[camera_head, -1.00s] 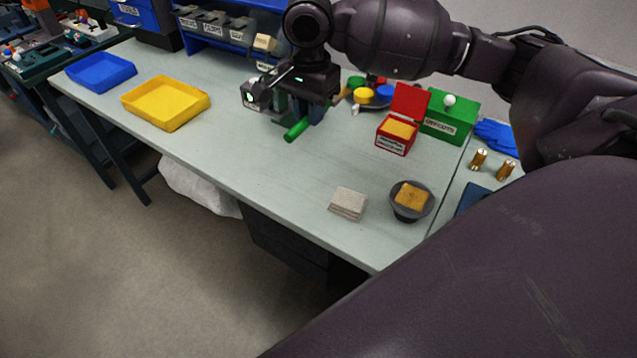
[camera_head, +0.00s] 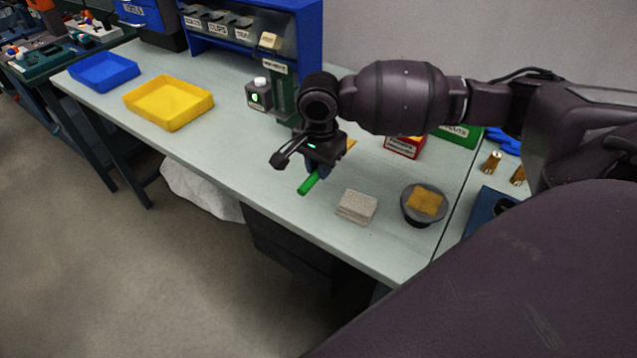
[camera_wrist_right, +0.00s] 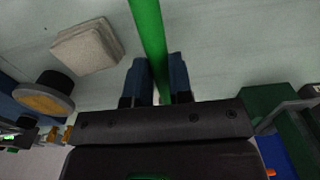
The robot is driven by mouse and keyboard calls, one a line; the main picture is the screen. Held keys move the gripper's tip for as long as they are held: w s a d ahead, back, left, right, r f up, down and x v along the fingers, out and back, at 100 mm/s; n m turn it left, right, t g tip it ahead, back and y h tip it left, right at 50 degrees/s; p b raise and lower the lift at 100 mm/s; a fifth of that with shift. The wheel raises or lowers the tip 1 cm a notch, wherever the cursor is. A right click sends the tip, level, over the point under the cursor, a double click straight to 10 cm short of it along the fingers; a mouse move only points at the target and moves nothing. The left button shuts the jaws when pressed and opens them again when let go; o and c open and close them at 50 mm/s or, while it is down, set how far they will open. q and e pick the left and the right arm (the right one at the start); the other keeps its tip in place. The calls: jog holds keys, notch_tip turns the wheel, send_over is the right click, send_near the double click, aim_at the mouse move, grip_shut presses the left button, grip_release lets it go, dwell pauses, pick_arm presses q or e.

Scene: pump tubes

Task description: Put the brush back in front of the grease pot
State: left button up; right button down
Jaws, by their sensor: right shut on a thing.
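My right gripper (camera_head: 318,168) is shut on the green handle of the brush (camera_head: 308,184), above the table and tilted. In the right wrist view, the green handle (camera_wrist_right: 149,35) runs between the two blue fingers of the right gripper (camera_wrist_right: 157,78). The brush's far end is hidden behind the gripper. A small grey jar with a white cap (camera_head: 259,95) stands left of the gripper. A dark round pot (camera_head: 424,218) with a tan top stands at the table's right front. I cannot tell which one is the grease pot. My left gripper is not in view.
A beige block (camera_head: 357,206) lies between the brush and the dark pot. A red box (camera_head: 404,148) stands behind. A yellow tray (camera_head: 168,103) and a blue tray (camera_head: 104,72) lie at left. The table between the yellow tray and the gripper is clear.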

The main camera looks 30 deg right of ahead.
aim_at(319, 193)
notch_tip(319, 193, down, 5)
jog(key=shift+f+b, duration=0.1)
jog(key=shift+b, duration=0.5)
jog(key=shift+f, duration=0.2)
jog(key=shift+r, duration=0.1)
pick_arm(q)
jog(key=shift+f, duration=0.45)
pick_arm(e)
jog(key=c, duration=1)
grip_release()
notch_tip(319, 193, up, 11)
jog(key=p, duration=0.2)
jog(key=shift+p, duration=0.35)
jog(key=shift+r, duration=0.55)
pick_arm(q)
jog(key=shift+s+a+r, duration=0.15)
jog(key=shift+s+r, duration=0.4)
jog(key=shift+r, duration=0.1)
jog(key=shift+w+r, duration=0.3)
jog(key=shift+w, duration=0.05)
